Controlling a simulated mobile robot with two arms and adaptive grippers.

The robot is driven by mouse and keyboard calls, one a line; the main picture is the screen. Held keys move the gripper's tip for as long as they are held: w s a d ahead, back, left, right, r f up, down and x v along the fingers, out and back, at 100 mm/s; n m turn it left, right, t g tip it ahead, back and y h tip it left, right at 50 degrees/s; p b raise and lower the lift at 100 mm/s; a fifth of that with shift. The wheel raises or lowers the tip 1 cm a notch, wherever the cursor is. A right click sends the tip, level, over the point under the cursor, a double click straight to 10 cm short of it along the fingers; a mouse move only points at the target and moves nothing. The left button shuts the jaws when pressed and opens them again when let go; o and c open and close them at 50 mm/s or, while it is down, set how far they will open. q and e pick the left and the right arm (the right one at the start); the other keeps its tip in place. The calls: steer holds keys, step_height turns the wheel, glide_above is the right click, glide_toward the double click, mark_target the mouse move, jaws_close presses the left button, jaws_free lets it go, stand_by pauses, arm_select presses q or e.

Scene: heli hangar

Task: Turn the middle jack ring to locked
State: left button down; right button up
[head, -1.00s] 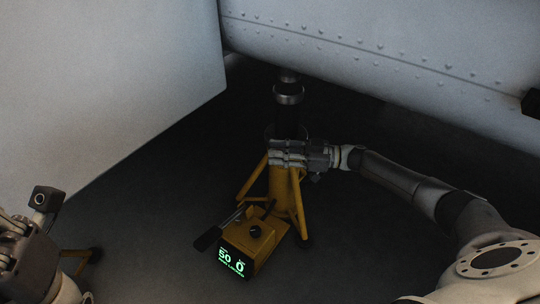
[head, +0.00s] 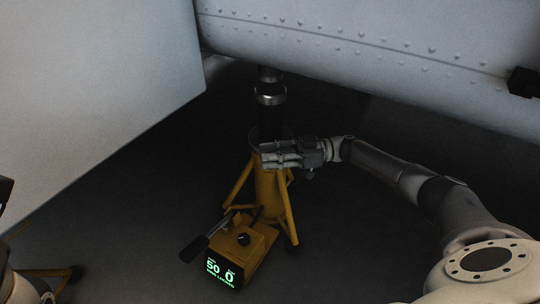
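A yellow tripod jack (head: 267,185) stands on the dark floor, with a dark column and a bright metal collar (head: 270,96) rising to the grey hull. The jack ring (head: 284,135) shows as a dark band at the top of the yellow body, partly hidden by my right gripper (head: 278,157). The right gripper's fingers reach across the front of the jack just at ring height. I cannot tell whether they close on the ring or only lie against it. Of my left arm only a part shows at the lower left edge.
A yellow box with a lit green display (head: 221,272) reading 50 and 0 sits at the jack's foot; its small text line is hard to read. A dark-gripped lever (head: 194,248) sticks out left. The riveted hull (head: 370,45) hangs low above; a pale panel (head: 90,90) stands left.

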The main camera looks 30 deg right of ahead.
steer(key=o, duration=0.4)
steer(key=v, duration=1.2)
steer(key=shift+s, duration=0.1)
